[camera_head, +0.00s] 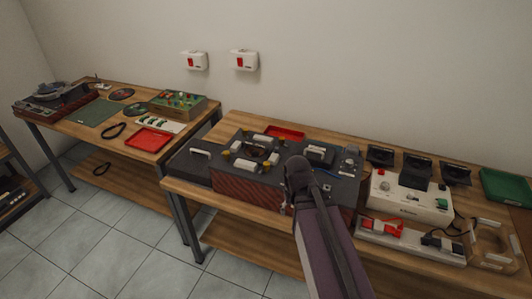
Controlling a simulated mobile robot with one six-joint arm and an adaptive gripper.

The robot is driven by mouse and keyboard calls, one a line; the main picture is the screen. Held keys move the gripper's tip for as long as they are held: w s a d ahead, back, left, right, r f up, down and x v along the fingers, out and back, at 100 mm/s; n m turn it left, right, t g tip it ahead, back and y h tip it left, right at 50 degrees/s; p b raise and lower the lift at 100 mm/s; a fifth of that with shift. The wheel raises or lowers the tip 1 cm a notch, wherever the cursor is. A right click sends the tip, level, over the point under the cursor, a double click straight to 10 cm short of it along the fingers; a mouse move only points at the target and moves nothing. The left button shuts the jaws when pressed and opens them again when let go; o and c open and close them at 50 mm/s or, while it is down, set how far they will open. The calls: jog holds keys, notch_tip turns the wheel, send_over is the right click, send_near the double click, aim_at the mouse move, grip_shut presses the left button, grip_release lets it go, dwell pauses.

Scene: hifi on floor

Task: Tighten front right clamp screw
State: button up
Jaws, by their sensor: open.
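A dark boxy unit with a reddish front (236,189) stands on the right-hand bench. On its top is a dark round part with several pale blocks and small yellow pieces around it. A pale block (245,165) lies at the front of this group, and another pale block (263,139) at the back. The clamp screws are too small to tell apart, so I cannot pick out the front right one. My arm rises from the bottom and its dark rounded joint covers the area just right of this group. My gripper is hidden behind the arm.
A white control box (410,196) stands right of my arm, with red parts (380,228) in front of it. A red tray (285,132) lies behind the dark unit. A green tray (505,187) is at the far right. The left bench holds a turntable (55,98).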

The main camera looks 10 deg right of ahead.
notch_tip(320, 180, up, 10)
jog(key=w+p, duration=0.2)
jog(key=p, duration=0.7)
notch_tip(320, 180, up, 7)
jog(key=n+p, duration=0.7)
jog(key=n, duration=0.5)
send_over(266, 163)
jog(key=shift+s, duration=0.1)
jog(key=shift+f+b, duration=0.1)
jog(key=shift+b, duration=0.2)
notch_tip(266, 163, down, 14)
jog(key=b, duration=1.3)
jog(key=shift+r, duration=0.2)
